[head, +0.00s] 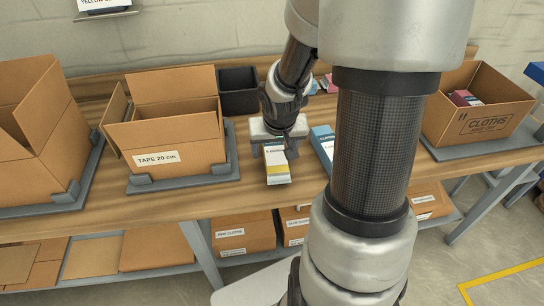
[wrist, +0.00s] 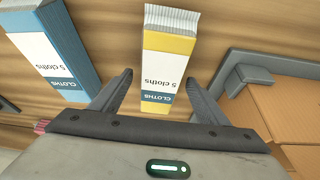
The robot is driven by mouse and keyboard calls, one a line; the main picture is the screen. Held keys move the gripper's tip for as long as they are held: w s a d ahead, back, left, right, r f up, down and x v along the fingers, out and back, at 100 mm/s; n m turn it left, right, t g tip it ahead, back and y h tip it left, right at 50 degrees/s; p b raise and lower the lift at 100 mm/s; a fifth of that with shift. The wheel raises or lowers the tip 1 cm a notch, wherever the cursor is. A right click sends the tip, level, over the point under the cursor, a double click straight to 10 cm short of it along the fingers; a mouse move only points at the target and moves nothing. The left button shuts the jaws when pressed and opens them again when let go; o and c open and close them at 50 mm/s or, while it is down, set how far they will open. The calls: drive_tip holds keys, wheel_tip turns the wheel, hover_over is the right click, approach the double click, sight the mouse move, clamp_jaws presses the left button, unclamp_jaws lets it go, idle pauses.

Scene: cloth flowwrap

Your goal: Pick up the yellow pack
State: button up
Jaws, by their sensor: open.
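The yellow pack (wrist: 169,62) lies on the wooden bench, a white and yellow packet labelled "5 cloths" with a crimped white end. It also shows in the head view (head: 276,166), near the front edge of the bench. My gripper (wrist: 158,88) is open, with one finger on each side of the pack's near part in the wrist view. Both fingers look apart from the pack. In the head view my gripper (head: 273,150) is over the pack's far end and hides part of it.
A blue pack (wrist: 52,50) lies left of the yellow pack in the wrist view. In the head view stand a "TAPE 20 cm" box (head: 190,142) on a grey tray (head: 205,180), a black bin (head: 239,92) behind, and a "CLOTHS" box (head: 485,122) at right.

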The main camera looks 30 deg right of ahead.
drive_tip(key=shift+x, duration=1.05)
drive_tip(key=c, duration=1.1)
drive_tip(key=shift+c, duration=0.2)
